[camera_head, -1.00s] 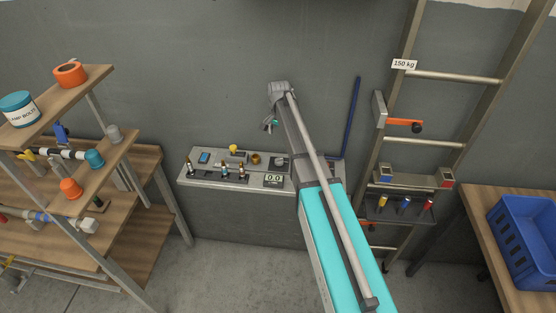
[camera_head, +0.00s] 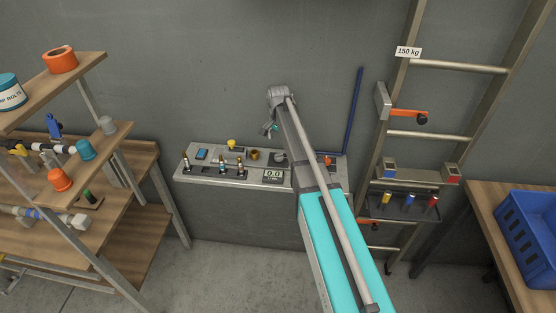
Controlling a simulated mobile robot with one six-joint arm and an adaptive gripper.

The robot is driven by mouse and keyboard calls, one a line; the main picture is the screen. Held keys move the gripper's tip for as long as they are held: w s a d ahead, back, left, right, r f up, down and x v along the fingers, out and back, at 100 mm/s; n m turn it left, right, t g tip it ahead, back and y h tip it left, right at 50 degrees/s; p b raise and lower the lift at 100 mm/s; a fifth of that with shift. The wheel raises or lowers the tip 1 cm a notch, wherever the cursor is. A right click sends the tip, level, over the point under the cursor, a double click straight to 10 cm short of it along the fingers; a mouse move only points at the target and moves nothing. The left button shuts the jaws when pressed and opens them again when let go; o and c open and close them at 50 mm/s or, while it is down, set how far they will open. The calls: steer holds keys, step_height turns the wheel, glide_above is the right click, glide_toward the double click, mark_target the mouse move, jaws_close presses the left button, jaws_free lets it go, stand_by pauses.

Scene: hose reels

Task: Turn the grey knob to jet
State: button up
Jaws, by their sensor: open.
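A dark grey round part (camera_head: 280,158), which looks like the grey knob, sits on top of the grey control bench (camera_head: 212,178) against the wall. My arm partly covers it, and I cannot read any marking or setting on it. My gripper (camera_head: 269,130) is at the far end of my arm, above the back of the bench and apart from the knob in the picture. It is small and partly hidden behind the wrist. Its jaws are open, and I see nothing in them.
The bench also carries several levers (camera_head: 222,166), a yellow knob (camera_head: 232,145), a brass part (camera_head: 254,155) and a display (camera_head: 272,176). A wooden shelf (camera_head: 140,215) stands left. A ladder (camera_head: 455,135) and a blue crate (camera_head: 530,240) are right. Floor shows before the bench.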

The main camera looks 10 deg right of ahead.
mark_target(279, 154)
steer(key=shift+f+b, duration=3.9)
steer(key=shift+f, duration=0.35)
steer(key=c, duration=1.1)
steer(key=shift+c, duration=0.2)
